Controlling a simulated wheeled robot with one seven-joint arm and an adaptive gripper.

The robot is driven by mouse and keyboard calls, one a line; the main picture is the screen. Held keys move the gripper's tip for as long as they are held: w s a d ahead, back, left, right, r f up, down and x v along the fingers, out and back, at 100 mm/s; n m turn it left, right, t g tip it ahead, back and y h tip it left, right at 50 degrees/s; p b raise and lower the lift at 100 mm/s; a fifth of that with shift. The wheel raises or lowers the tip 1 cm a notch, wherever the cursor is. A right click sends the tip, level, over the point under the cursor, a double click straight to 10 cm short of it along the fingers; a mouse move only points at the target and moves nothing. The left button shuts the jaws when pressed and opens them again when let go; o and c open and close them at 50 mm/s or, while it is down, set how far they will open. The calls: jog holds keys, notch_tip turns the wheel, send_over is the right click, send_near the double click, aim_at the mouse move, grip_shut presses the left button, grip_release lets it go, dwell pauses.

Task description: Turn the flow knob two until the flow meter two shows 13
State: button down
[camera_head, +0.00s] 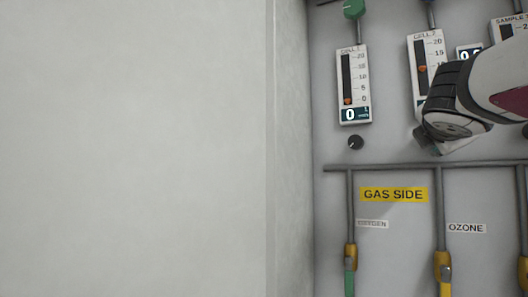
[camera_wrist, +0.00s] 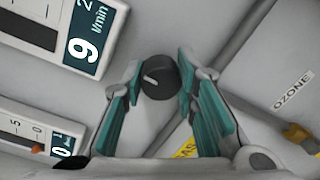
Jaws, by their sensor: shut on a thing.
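Flow knob two (camera_wrist: 160,77) is a round dark knob with a pale pointer mark, between my fingertips in the wrist view. My gripper (camera_wrist: 162,70) is shut on it, with one teal-padded finger on each side. In the head view my gripper (camera_head: 432,143) is at the panel below flow meter two, and it hides the knob. Flow meter two (camera_head: 415,44) has a scale and an orange float (camera_head: 422,69) partway up. Its digital display (camera_wrist: 86,47) reads 9 l/min in the wrist view; my arm covers that display in the head view.
To the left, another flow meter (camera_head: 364,52) reads 0, with its own dark knob (camera_head: 356,142) below. A horizontal pipe (camera_head: 385,167) runs under the knobs, above a yellow GAS SIDE label (camera_head: 394,195) and valves. A plain wall (camera_head: 140,150) fills the left.

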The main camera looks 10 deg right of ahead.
jog(key=m+b, duration=0.3)
jog(key=m, duration=0.2)
jog(key=shift+w+f, duration=0.1)
jog(key=m+y+b, duration=0.1)
jog(key=m+b, duration=0.2)
jog(key=m, duration=0.2)
jog(key=shift+m, duration=0.4)
jog(key=shift+d, duration=0.1)
jog(key=c, duration=1.2)
grip_release()
jog(key=shift+c, duration=0.2)
jog(key=shift+r, duration=0.2)
jog(key=f+v, duration=0.1)
jog(key=v, duration=1.1)
jog(key=shift+r, duration=0.25)
